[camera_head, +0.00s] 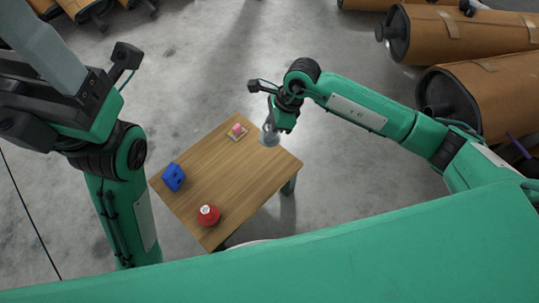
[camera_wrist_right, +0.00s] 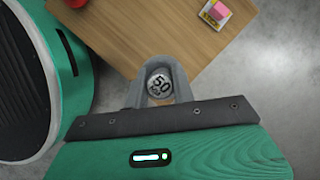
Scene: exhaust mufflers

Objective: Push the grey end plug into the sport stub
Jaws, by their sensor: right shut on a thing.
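My right gripper (camera_head: 268,132) is over the far right edge of the small table and is shut on a round grey piece. In the right wrist view, this grey end plug (camera_wrist_right: 159,84) has dark figures on its face and sits between the fingers. It looks clear of the tabletop there. I cannot tell which is the sport stub. My left gripper (camera_head: 42,48) is raised at the upper left; its opening is hidden.
The wooden table (camera_head: 222,175) carries a blue object (camera_head: 173,178), a red round object (camera_head: 208,215) and a pink block (camera_head: 237,130) on a small pad. Big brown-wrapped mufflers (camera_head: 490,85) lie at the right. Grey floor (camera_head: 200,60) beyond the table is clear.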

